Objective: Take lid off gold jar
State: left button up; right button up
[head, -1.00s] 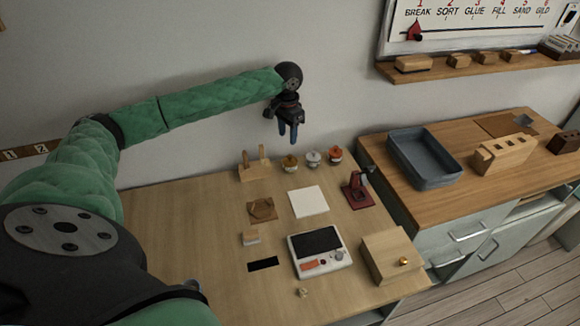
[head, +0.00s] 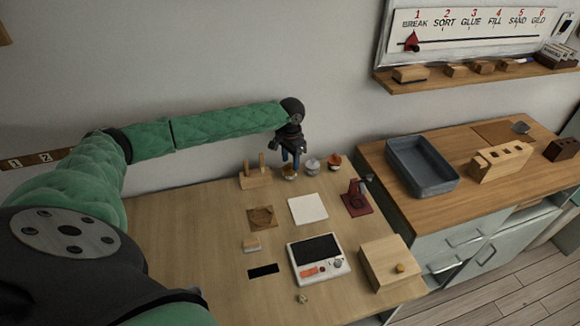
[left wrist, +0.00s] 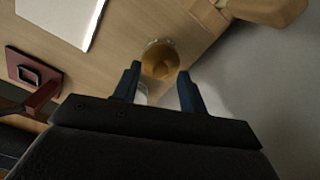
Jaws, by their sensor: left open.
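The gold jar (head: 289,174) stands at the back of the light wood table, its upper part partly hidden by my fingers. My left gripper (head: 291,164) points down just over it, with its fingers open. In the left wrist view, the jar's round golden top (left wrist: 160,60) shows between and just beyond the two blue fingertips (left wrist: 159,72). I cannot tell whether the fingers touch the lid. My right gripper is out of view.
A grey-lidded jar (head: 312,167) and a red-lidded jar (head: 334,161) stand close on the right. A wooden rack (head: 255,178) is close on the left. A white square pad (head: 308,209) and a dark red stand (head: 356,198) lie nearer the front.

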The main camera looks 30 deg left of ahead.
pick_arm(q)
jog(key=shift+f, duration=0.35)
grip_shut()
jog(key=shift+r, duration=0.15)
